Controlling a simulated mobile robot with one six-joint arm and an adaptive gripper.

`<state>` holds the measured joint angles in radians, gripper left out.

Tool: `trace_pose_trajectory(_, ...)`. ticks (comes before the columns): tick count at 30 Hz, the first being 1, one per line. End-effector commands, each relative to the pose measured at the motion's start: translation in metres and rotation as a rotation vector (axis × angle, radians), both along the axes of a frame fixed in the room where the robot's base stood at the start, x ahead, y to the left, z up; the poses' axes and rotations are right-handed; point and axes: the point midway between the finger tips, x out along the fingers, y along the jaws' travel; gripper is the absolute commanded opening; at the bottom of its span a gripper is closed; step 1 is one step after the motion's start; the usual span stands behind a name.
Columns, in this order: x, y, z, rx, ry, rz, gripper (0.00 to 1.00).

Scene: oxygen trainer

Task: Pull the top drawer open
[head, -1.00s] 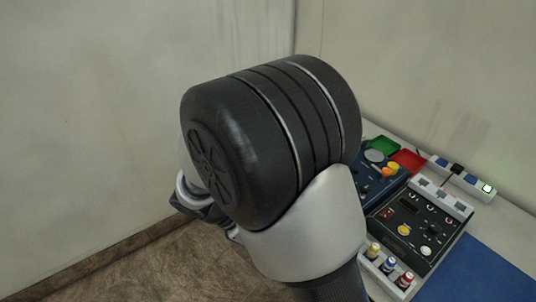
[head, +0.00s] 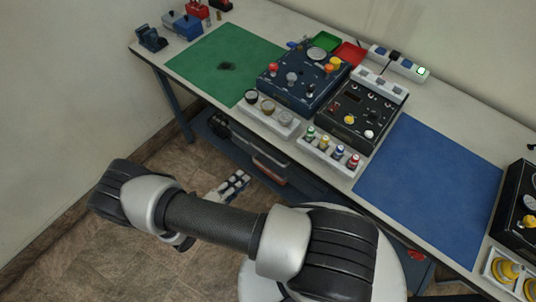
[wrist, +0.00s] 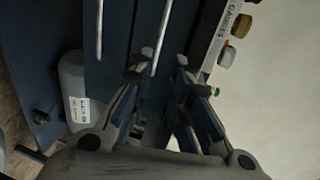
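In the wrist view, turned on its side, dark blue drawer fronts run up the picture beneath the bench edge. The top drawer (wrist: 181,30), closest to the bench edge, has a thin silver bar handle (wrist: 163,32). Another silver bar handle (wrist: 99,28) lies on the front to its left. My gripper (wrist: 163,72) is open, its two fingers spread near the lower end of the top drawer's handle. The left fingertip appears close to that bar; I cannot tell whether they touch.
The bench (head: 330,182) carries a blue mat (head: 430,185), a green mat (head: 215,60), a blue control box (head: 303,80) and a black control box (head: 360,112). A grey labelled housing (wrist: 75,88) is at left.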

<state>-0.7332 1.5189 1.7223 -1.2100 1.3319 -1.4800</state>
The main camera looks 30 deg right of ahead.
Motion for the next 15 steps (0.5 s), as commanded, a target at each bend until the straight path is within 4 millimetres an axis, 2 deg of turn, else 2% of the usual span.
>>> trace_pose_trajectory(15,0.035,-0.104,-0.024,0.003,-0.001,-0.010,0.18)
